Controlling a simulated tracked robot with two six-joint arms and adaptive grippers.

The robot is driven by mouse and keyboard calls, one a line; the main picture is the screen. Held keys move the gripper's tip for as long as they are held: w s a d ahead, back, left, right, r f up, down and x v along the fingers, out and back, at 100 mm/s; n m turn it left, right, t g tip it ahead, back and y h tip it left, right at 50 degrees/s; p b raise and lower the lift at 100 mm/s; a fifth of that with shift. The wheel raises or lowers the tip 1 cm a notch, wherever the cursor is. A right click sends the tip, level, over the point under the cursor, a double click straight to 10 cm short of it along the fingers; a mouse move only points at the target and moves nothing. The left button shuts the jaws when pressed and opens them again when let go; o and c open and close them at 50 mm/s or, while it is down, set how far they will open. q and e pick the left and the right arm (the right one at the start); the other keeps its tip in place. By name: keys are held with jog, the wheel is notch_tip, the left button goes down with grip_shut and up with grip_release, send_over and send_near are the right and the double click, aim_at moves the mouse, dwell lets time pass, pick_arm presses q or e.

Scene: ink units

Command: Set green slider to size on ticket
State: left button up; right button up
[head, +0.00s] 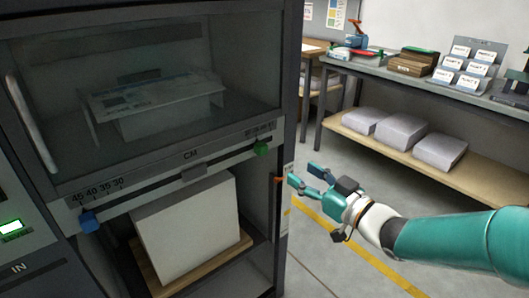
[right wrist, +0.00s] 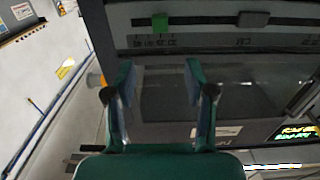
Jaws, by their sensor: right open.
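The green slider (head: 261,149) sits near the right end of the CM scale rail (head: 150,178) on the front of a dark machine. It also shows in the right wrist view (right wrist: 160,22), beyond my fingertips. My right gripper (head: 306,181) is open and empty, to the right of the machine's front edge and lower than the green slider in the head view. Its two fingers stand apart in the right wrist view (right wrist: 158,80), not touching the slider. I cannot make out which paper is the ticket. My left gripper is out of view.
A blue slider (head: 88,221) is at the rail's left end and a grey block (head: 193,173) near its middle. A white paper stack (head: 188,228) stands below. A bench (head: 425,80) with cards on a rack (head: 473,66) stands behind. Open floor lies between.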

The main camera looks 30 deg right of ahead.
aim_at(265, 149)
jog(key=w, duration=0.9)
jog(key=w+a, duration=0.1)
jog(key=w, duration=0.4)
jog(key=shift+w+a, duration=0.1)
jog(key=shift+w, duration=0.1)
grip_shut()
